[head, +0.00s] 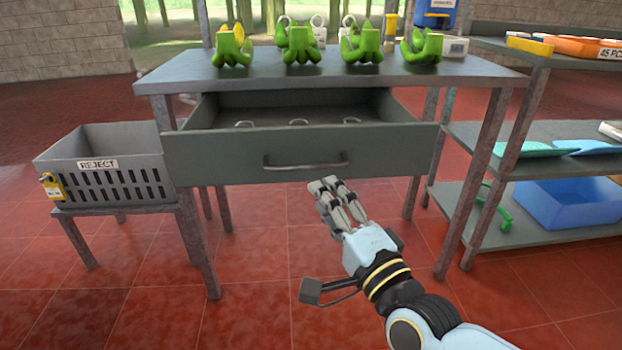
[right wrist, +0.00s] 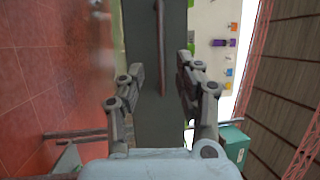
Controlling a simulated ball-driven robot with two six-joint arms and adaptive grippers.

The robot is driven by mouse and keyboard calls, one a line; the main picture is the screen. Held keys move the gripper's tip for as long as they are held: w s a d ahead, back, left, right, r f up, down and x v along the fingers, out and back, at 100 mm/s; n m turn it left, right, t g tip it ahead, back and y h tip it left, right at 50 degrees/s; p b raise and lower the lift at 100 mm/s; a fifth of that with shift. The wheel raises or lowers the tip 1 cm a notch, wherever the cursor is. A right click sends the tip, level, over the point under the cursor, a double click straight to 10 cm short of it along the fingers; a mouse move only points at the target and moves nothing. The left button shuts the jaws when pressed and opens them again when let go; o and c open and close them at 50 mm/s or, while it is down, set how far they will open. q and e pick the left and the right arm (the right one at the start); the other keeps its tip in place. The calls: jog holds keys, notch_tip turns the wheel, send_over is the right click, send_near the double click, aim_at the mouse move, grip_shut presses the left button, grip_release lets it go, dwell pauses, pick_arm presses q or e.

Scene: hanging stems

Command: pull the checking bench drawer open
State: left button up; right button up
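The checking bench (head: 450,75) stands ahead of me. Its grey drawer (head: 220,155) is pulled out, with the inside showing behind the front panel. A metal bar handle (head: 305,163) crosses the middle of the front. My right gripper (head: 328,185) is just below and slightly right of the handle in the head view, apart from it as far as I can see. In the right wrist view my right gripper (right wrist: 162,65) has its fingers spread and nothing between them. The handle (right wrist: 160,45) shows beyond the gap, against the drawer front (right wrist: 142,30). My left gripper is out of view.
Several green bunches (head: 302,45) stand on the bench top. A grey REJECT crate (head: 110,178) stands on a low stand at left. A shelf (head: 500,180) with a blue bin (head: 570,205) is at right. Red tiled floor is clear in front.

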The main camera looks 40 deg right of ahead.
jog(key=v, duration=0.2)
jog(key=shift+s, duration=0.4)
jog(key=s+f+n+g+y+p, duration=0.15)
jog(key=s+f+n+g, duration=0.25)
jog(key=f, duration=1)
jog(key=s+f+n+g+y+p, duration=0.15)
jog(key=s+f+n+g, duration=0.3)
jog(key=f, duration=0.85)
jog(key=s+f+n+g, duration=0.3)
jog(key=s+f, duration=0.2)
jog(key=s, duration=0.5)
jog(key=s+d+f+n+g+p, duration=0.1)
jog(key=s+f+n+g, duration=0.3)
jog(key=s, duration=0.6)
jog(key=s+d+f+n+g, duration=0.1)
jog(key=s+f+n+g, duration=0.2)
jog(key=s+f, duration=0.3)
jog(key=s+g, duration=0.1)
jog(key=s, duration=0.3)
jog(key=shift+s+f+n+h, duration=0.15)
jog(key=shift+s+n+h, duration=0.2)
jog(key=shift+s+h, duration=0.05)
